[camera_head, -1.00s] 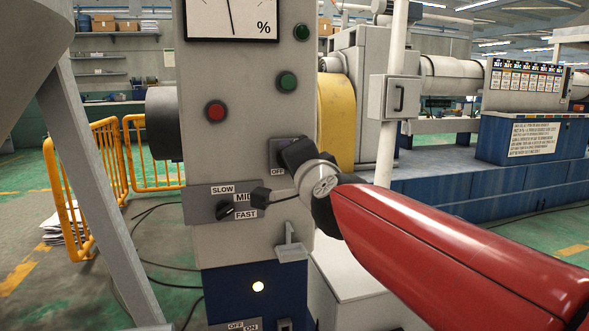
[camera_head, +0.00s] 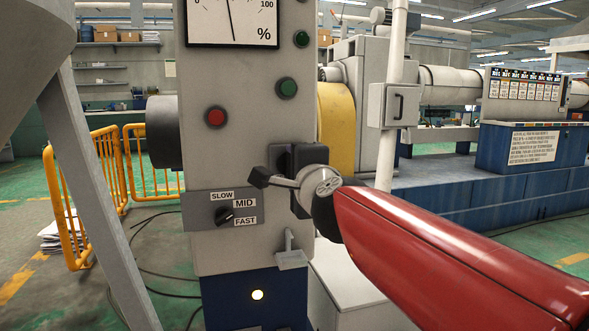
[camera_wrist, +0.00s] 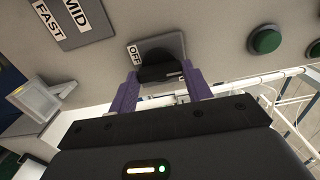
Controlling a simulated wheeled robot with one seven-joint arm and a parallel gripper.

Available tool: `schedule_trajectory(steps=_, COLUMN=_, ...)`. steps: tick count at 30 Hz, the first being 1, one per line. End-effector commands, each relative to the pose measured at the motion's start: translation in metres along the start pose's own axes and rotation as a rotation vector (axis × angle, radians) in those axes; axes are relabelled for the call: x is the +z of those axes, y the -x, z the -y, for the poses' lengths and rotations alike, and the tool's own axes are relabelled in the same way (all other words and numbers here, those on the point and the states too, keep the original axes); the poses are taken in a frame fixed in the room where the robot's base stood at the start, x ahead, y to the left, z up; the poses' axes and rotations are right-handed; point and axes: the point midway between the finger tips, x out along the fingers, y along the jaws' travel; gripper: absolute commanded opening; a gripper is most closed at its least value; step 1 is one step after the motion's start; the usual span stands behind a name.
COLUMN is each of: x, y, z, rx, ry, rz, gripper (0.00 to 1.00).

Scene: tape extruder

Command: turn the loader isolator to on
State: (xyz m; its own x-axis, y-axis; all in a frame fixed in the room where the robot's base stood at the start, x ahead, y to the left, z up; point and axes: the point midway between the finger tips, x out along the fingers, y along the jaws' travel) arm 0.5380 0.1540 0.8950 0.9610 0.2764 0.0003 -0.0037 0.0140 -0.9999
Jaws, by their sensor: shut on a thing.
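The isolator (camera_wrist: 170,45) shows in the wrist view as a dark plate on the grey panel, with an OFF label at its left edge. Its black handle (camera_wrist: 160,72) lies between the two purple fingers of my gripper (camera_wrist: 159,76), which is shut on it. A small white mark shows near the handle's right end. No ON label is visible. In the head view my gripper (camera_head: 300,157) is against the panel's right side and hides the handle and label; only the isolator plate's left edge (camera_head: 275,154) shows.
The SLOW/MID/FAST selector (camera_head: 224,215) is left of my gripper. A red button (camera_head: 215,116) and green buttons (camera_head: 287,87) are above. A small grey bracket (camera_head: 291,259) juts out below. A white post (camera_head: 392,100) stands to the right.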

Motion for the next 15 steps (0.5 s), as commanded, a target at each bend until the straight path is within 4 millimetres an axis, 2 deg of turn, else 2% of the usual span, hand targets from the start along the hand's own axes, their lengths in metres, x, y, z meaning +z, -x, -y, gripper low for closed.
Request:
schedule_trajectory(steps=7, x=-0.0007, y=-0.0002, z=-0.0010, rx=0.002, ry=-0.004, rz=-0.001, gripper=0.26)
schedule_trajectory(steps=8, x=-0.0006, y=-0.0002, z=-0.0010, rx=0.002, ry=-0.004, rz=-0.001, gripper=0.52)
schedule_trajectory(steps=12, x=-0.0005, y=-0.0001, z=-0.0008, rx=0.001, ry=-0.002, rz=-0.001, gripper=0.70)
schedule_trajectory(steps=15, x=-0.0004, y=-0.0001, z=-0.0006, rx=0.001, ry=-0.002, rz=-0.001, gripper=0.71)
